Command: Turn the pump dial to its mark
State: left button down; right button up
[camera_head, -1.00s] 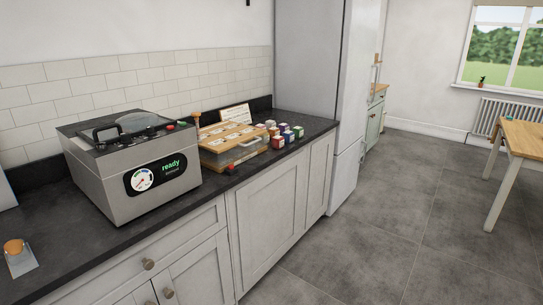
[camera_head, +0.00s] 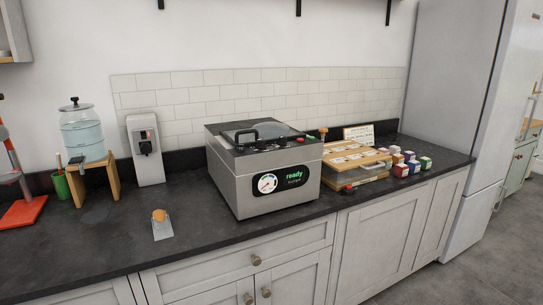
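A steel machine (camera_head: 262,170) with a dark top and a clear lid stands on the counter. Its front has a round white gauge (camera_head: 267,184) and a black display (camera_head: 294,178) reading "ready" in green. Left of it, a pale grey upright box (camera_head: 146,165) stands against the wall and carries a black knob (camera_head: 145,147). I cannot tell for sure whether this knob is the pump dial, and its mark is too small to make out. Neither of my grippers is in view.
On the dark counter (camera_head: 105,243) stand an orange-topped knob on a metal plate (camera_head: 162,230), a glass dispenser (camera_head: 83,133) on a wooden stand, a green cup (camera_head: 61,185) and a red-based stand (camera_head: 24,213). Right are a wooden-lidded box (camera_head: 350,160) and several coloured cubes (camera_head: 401,169).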

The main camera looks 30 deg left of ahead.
aim_at(283, 139)
jog(key=u, duration=1.05)
